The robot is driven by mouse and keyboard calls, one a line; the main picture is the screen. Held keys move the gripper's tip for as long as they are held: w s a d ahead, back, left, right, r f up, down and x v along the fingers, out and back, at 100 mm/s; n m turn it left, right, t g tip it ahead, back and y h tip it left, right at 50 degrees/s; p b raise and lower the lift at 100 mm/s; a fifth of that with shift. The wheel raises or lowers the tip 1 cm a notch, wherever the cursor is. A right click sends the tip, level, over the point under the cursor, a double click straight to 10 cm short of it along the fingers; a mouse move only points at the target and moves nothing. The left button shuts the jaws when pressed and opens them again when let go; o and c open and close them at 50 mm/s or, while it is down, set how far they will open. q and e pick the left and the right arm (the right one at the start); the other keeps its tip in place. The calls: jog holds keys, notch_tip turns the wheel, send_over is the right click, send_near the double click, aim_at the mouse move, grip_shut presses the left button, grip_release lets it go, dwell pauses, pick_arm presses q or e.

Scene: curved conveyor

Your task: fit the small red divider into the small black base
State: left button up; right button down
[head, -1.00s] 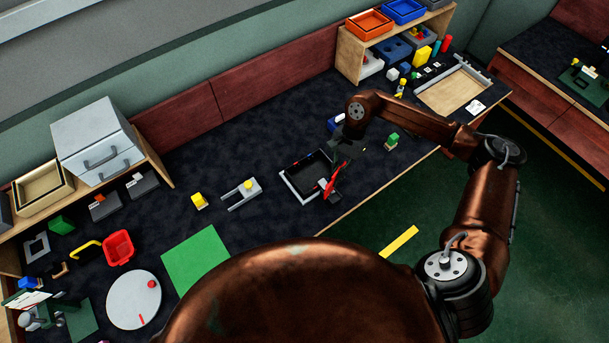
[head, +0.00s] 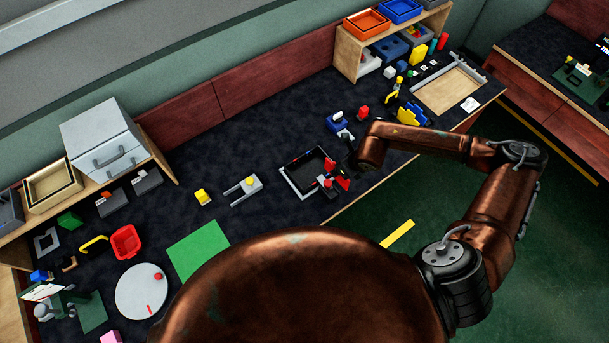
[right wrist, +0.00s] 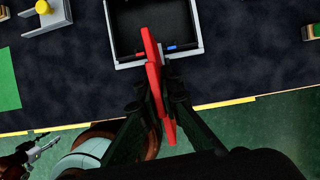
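The small red divider (right wrist: 155,85) is a thin upright red plate between the fingers of my right gripper (right wrist: 160,106), which is shut on it. Its far end overlaps the near wall of the small black base (right wrist: 130,22) in the right wrist view; I cannot tell whether they touch. The base is an open black box in a light grey holder (right wrist: 199,28). In the head view the base (head: 296,167) lies near the table's front edge, with the divider (head: 343,183) at its right end and my right gripper (head: 345,170) partly hiding it.
A grey fixture with a yellow knob (head: 243,190) stands left of the base. A blue block (head: 337,123) and a red piece (head: 363,112) stand behind it. A yellow piece (head: 411,115) lies beyond my right forearm.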

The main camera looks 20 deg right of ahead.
jog(key=shift+m, duration=0.3)
jog(key=shift+w+a+f, duration=0.2)
jog(key=shift+w+a, duration=0.05)
jog(key=w+a+f+b, duration=0.2)
jog(key=w+f, duration=0.1)
jog(key=w+a+f+b, duration=0.6)
jog(key=shift+w, duration=0.35)
jog(key=shift+w+a+f, duration=0.1)
jog(key=f+b, duration=0.1)
jog(key=f, duration=0.1)
jog(key=f+b, duration=0.1)
jog(key=b, duration=0.1)
jog(key=shift+w+a+f, duration=0.1)
jog(key=shift+w+f, duration=0.1)
jog(key=shift+f, duration=0.2)
jog(key=shift+r, duration=0.1)
jog(key=c, duration=2.1)
grip_release()
jog(key=shift+r, duration=0.1)
jog(key=v, duration=1.2)
jog(key=shift+s+a+p, duration=0.1)
jog(key=shift+p, duration=0.3)
